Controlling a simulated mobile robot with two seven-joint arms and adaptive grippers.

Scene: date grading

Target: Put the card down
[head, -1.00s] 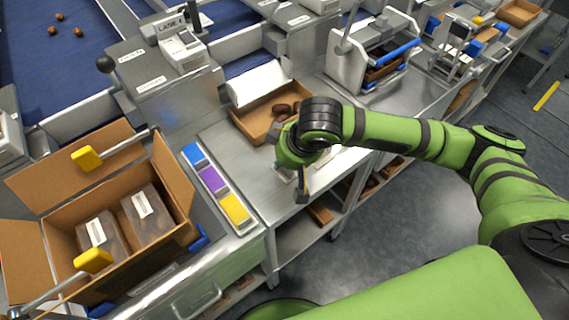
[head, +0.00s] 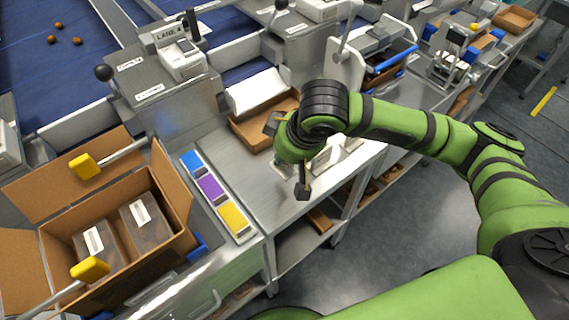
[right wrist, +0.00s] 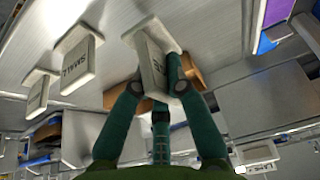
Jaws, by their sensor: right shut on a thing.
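The card I hold is a pale upright plate on a wide foot with dark lettering (right wrist: 152,65), seen in the right wrist view. My right gripper (right wrist: 158,85) is shut on it, with a dark green finger on each side. I cannot tell whether its foot touches the bench. In the head view my right gripper (head: 288,158) is low over the steel bench (head: 255,178); my wrist hides the held card. Pale standing cards (head: 351,143) show just right of it. My left gripper is out of view.
A cardboard tray (head: 250,132) lies behind my right gripper. A blue, purple and yellow strip (head: 212,189) lies to the left, beside an open carton (head: 180,245) holding clear boxes. A press with a blue handle (head: 392,60) stands behind right. Bench front is clear.

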